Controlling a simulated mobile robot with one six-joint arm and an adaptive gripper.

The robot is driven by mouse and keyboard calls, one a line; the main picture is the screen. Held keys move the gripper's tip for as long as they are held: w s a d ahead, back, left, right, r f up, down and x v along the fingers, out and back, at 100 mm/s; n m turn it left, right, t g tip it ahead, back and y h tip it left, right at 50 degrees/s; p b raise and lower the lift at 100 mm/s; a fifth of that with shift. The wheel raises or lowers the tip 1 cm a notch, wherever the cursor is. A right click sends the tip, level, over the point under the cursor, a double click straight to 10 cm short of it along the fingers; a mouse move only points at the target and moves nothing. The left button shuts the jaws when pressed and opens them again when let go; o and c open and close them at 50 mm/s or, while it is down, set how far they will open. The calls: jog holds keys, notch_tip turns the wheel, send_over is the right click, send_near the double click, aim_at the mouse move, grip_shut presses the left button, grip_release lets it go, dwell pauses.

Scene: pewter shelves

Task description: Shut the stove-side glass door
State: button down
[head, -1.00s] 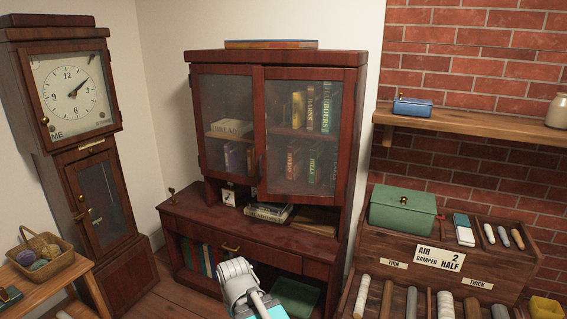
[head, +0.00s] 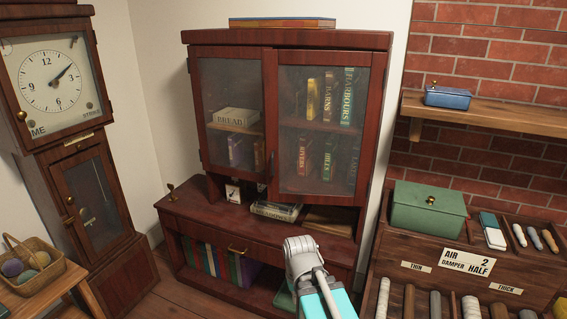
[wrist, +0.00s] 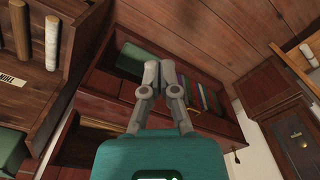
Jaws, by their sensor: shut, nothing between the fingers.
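The cabinet's right glass door (head: 330,130), beside the brick wall and the damper rack, has a dark red wood frame and hinges on its right. Its left edge seems to stand slightly out from the cabinet, overlapping the left glass door (head: 234,120), which looks shut. Books show through both panes. My gripper (head: 299,246) is shut and empty, below and in front of the right door, apart from it. In the wrist view my gripper (wrist: 161,68) has its two fingers together above the cabinet's lower shelf; I cannot make out the glass door there.
A wooden rack with a green box (head: 428,209) and several rods stands at the right. Books (head: 277,210) lie on the cabinet's ledge. A tall clock (head: 55,83) and a basket (head: 38,273) are at the left. Bare floor (head: 170,285) shows between clock and cabinet.

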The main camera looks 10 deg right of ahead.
jog(key=shift+w+a, duration=0.2)
jog(key=shift+w, duration=0.05)
jog(key=w+a+r+m+t+y+p, duration=0.15)
jog(key=w+r+t+y, duration=0.3)
jog(key=w, duration=0.45)
jog(key=w+a+r+m+t+y, duration=0.25)
jog(key=w+r+t, duration=0.2)
jog(key=w, duration=0.45)
jog(key=w+d+r+m+t+h, duration=0.2)
jog(key=w+d+r+m+t, duration=0.6)
jog(key=w+d+r+m, duration=0.2)
jog(key=shift+w+d+r+m+p, duration=0.3)
jog(key=shift+r+m, duration=0.2)
jog(key=shift+r, duration=0.35)
jog(key=shift+w+a, duration=0.1)
jog(key=shift+w, duration=0.1)
send_near(276, 164)
jog(key=w+a+r, duration=0.1)
jog(key=a, duration=0.1)
jog(key=w+a+r, duration=0.2)
jog(key=shift+w, duration=0.35)
